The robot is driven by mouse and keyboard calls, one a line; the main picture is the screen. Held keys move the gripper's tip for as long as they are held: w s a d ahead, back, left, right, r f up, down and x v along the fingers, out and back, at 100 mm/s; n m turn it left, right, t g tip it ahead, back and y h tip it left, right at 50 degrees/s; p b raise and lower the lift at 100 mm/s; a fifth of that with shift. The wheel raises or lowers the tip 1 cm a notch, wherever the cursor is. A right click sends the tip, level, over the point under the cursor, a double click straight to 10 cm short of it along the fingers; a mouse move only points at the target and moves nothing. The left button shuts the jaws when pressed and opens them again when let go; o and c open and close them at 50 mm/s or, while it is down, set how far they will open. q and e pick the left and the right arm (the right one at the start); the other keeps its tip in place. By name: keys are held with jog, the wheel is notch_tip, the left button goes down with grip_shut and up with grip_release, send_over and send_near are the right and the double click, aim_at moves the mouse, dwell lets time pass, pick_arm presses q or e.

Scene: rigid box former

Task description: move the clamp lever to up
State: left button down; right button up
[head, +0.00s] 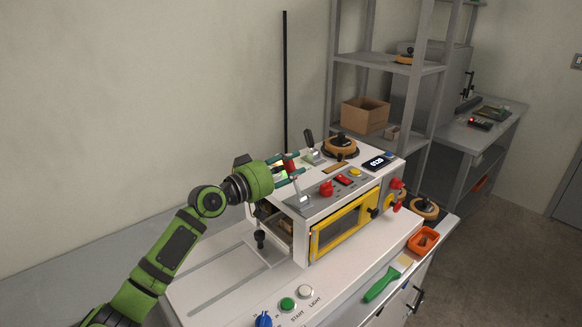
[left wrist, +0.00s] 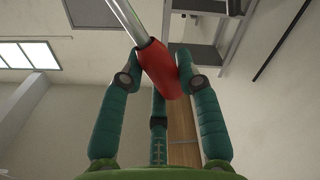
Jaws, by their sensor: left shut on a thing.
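The clamp lever, with a red grip (head: 291,166) and a metal shaft, rises from a plate on the top left of the white box-forming machine (head: 318,207). It appears to lean toward the back left. My left gripper (head: 289,174) has its teal fingers closed around the grip. In the left wrist view, the red grip (left wrist: 160,68) sits between the fingertips of my left gripper (left wrist: 157,75), with the bare shaft running to the top. The fingers partly hide the lever in the head view. My right gripper is not in view.
A black-handled lever (head: 309,138) stands behind, near an orange-and-black round part (head: 341,145). A red knob (head: 326,187) and a display (head: 379,162) are on the machine top. A yellow-framed window (head: 343,230) faces front. A green-handled tool (head: 381,284) and an orange tray (head: 423,240) lie on the bench.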

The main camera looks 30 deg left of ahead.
pick_arm(q)
jog(key=shift+a+r, duration=0.1)
jog(key=c, duration=0.8)
grip_release()
jog(key=shift+c, duration=0.2)
jog(key=shift+a, duration=0.1)
jog(key=shift+s+a+f, duration=0.1)
jog(key=shift+s+f, duration=0.15)
jog(key=shift+s, duration=0.3)
jog(key=v, duration=1)
jog(key=shift+s+a, duration=0.25)
jog(key=shift+s, duration=0.1)
